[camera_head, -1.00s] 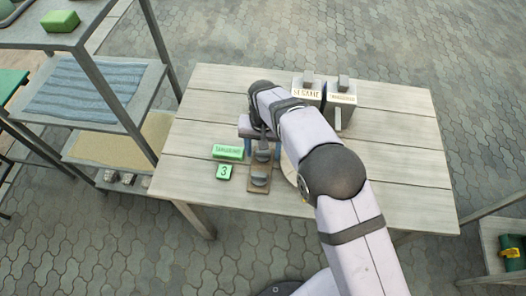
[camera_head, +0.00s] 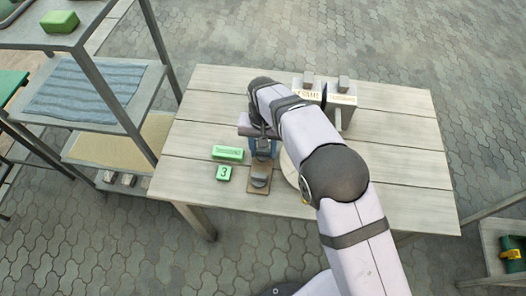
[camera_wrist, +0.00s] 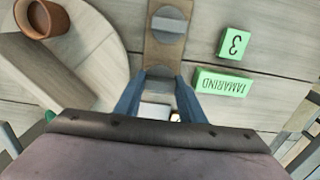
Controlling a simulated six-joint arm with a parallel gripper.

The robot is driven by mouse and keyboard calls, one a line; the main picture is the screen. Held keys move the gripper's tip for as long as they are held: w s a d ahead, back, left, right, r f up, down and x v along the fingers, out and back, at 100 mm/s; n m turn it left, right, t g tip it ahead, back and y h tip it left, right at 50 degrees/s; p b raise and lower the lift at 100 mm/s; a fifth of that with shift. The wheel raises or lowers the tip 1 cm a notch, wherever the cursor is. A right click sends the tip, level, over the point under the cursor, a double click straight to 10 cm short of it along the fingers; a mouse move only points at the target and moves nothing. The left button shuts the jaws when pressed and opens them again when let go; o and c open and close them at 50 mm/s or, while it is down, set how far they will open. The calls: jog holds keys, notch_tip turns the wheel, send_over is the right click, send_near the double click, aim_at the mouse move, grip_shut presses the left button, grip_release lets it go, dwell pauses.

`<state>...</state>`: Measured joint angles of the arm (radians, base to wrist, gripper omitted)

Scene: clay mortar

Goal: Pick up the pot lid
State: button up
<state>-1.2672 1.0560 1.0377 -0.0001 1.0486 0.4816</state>
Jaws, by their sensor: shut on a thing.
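Two grey round lids with raised ridge handles lie in a row on a narrow brown board (camera_wrist: 165,47). The near lid (camera_head: 259,179) is free; it also shows in the wrist view (camera_wrist: 170,26). The far lid (camera_wrist: 159,73) is between the blue fingers of my gripper (camera_wrist: 158,92). My gripper (camera_head: 263,148) is shut on this far lid, low over the board. Most of that lid is hidden by the fingers and the wrist, and I cannot tell whether it is clear of the board.
A green block marked TAMARIND (camera_wrist: 223,82) and a green block marked 3 (camera_wrist: 234,43) lie beside the board. A brown clay cup (camera_wrist: 37,22) stands on a round wooden board (camera_wrist: 103,62). Two labelled grey boxes (camera_head: 341,98) stand at the table's back. Shelves (camera_head: 105,100) are at left.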

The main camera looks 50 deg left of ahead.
aim_at(263, 150)
notch_tip(263, 150, up, 9)
jog(key=shift+f+b, duration=0.2)
jog(key=shift+b, duration=0.55)
jog(key=shift+w+r, duration=0.15)
jog(key=shift+r, duration=0.2)
jog(key=w+d+r+m+p, duration=0.1)
jog(key=w+d+r+p, duration=0.1)
jog(key=w+r+p, duration=0.4)
jog(key=w+d+r+m+p, duration=0.2)
jog(key=d+r+p, duration=0.1)
jog(key=d+p, duration=0.7)
jog(key=s+d+f+n, duration=0.1)
jog(key=d+f, duration=0.3)
jog(key=f, duration=0.5)
jog(key=shift+s+d+f+n, duration=0.15)
jog(key=shift+s+d+n, duration=0.1)
jog(key=shift+n, duration=0.65)
jog(key=shift+f, duration=0.15)
jog(key=shift+f+b, duration=1.7)
jog(key=shift+f, duration=0.55)
